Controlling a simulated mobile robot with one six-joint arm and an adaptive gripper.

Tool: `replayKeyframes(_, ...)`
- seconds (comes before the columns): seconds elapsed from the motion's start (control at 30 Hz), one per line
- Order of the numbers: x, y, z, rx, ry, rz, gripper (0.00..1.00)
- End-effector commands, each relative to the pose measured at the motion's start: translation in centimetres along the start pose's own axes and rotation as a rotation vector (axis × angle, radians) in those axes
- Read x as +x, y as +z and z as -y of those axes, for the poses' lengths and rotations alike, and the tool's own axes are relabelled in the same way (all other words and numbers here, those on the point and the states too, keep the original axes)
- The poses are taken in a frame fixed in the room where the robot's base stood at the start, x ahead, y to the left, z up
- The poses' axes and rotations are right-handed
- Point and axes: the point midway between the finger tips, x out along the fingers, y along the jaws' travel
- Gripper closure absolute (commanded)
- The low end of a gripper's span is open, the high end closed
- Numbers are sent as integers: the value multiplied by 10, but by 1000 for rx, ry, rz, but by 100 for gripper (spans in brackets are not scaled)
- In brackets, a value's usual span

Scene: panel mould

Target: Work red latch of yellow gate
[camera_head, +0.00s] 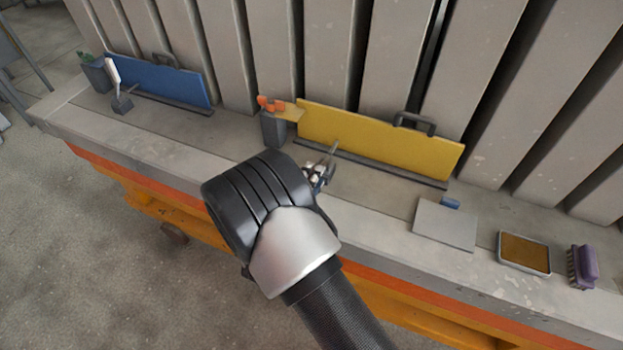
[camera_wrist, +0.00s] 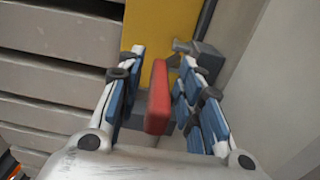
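The yellow gate (camera_head: 385,142) stands upright on the ledge, and part of it shows in the wrist view (camera_wrist: 155,28). The red latch (camera_wrist: 158,98) is a flat red handle in front of the gate in the wrist view. My gripper (camera_wrist: 164,62) is open, with one blue-padded finger on each side of the red handle and a gap visible at least on the left. In the head view my gripper (camera_head: 320,172) is low in front of the gate's left part, largely behind my wrist, and the red handle is hidden there.
A blue gate (camera_head: 165,82) with a white lever (camera_head: 112,71) is farther left. A grey plate (camera_head: 444,225), a brown-filled tray (camera_head: 524,252) and a purple brush (camera_head: 582,266) lie to the right.

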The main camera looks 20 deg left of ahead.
Motion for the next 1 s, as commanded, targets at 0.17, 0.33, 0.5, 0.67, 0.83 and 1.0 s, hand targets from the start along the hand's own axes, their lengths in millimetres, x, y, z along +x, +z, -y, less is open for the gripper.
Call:
replayKeyframes(0.17, -11, -2, 0, 0, 0, -5, 67)
replayKeyframes(0.33, -43, -3, 0, -1, -1, -7, 67)
replayKeyframes(0.5, -80, -2, 0, -2, 0, -6, 67)
replayKeyframes(0.67, -106, 0, 0, -1, -1, -2, 67)
replayKeyframes(0.83, -118, 1, 0, -1, 0, 1, 67)
replayKeyframes(1.0, -120, 1, 0, 0, 0, 2, 67)
